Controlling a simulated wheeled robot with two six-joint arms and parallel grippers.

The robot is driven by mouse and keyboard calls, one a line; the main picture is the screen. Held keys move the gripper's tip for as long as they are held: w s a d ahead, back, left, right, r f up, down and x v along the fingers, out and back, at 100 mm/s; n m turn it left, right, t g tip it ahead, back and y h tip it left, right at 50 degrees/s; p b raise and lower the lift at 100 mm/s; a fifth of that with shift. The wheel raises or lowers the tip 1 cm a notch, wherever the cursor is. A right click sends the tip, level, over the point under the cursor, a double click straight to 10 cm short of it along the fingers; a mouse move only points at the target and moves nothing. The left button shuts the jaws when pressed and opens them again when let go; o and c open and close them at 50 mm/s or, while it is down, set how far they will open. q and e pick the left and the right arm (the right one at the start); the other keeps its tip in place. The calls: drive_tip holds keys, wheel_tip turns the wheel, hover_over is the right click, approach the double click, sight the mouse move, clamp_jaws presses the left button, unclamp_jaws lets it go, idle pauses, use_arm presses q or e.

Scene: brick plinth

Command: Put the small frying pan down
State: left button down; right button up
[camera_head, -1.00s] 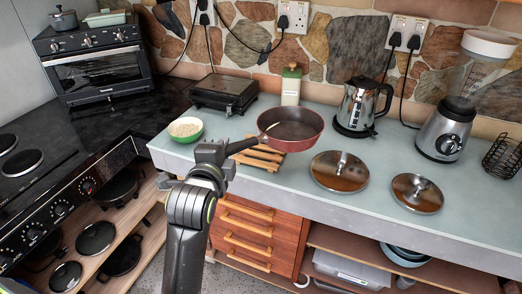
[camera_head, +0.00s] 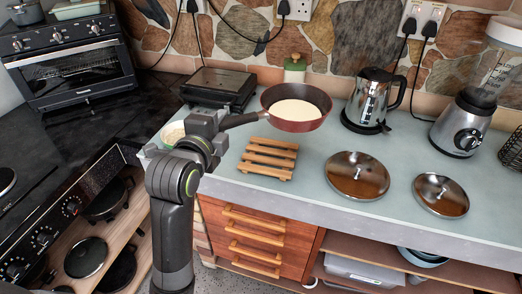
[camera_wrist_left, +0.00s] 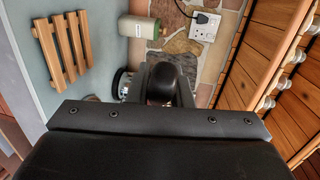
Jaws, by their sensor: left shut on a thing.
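The small frying pan (camera_head: 302,125) is red outside and dark inside, with a flat cream-coloured round in it. My left gripper (camera_head: 219,121) is shut on its dark handle, at the pan's left. The pan appears held above the counter, behind the slatted wooden trivet (camera_head: 270,159), which lies bare. In the wrist view the left gripper (camera_wrist_left: 163,84) has the dark handle end between its fingers; the pan's bowl is hidden there. The trivet also shows in the wrist view (camera_wrist_left: 50,44). My right gripper is not in view.
The pale counter (camera_head: 312,205) bears two steel lids (camera_head: 357,175) (camera_head: 440,194), a kettle (camera_head: 372,98), a blender (camera_head: 464,122) and a black grill (camera_head: 219,87). A bottle (camera_head: 294,68) stands behind the pan. A bowl (camera_head: 172,132) is partly hidden by my gripper.

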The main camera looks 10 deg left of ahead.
use_arm(q)
drive_tip(key=w+a+f+h+b, duration=0.1)
drive_tip(key=w+a+f+b, duration=0.45)
drive_tip(key=a+f, duration=0.35)
wheel_tip(320, 180, down, 11)
drive_tip(key=w+d+p, duration=0.1)
drive_tip(key=shift+m, duration=0.3)
drive_tip(key=shift+d+f, duration=0.1)
drive_tip(key=shift+f, duration=0.05)
drive_tip(key=c, duration=1.7)
unclamp_jaws()
drive_tip(key=shift+f, duration=0.15)
drive_tip(key=o, duration=0.4)
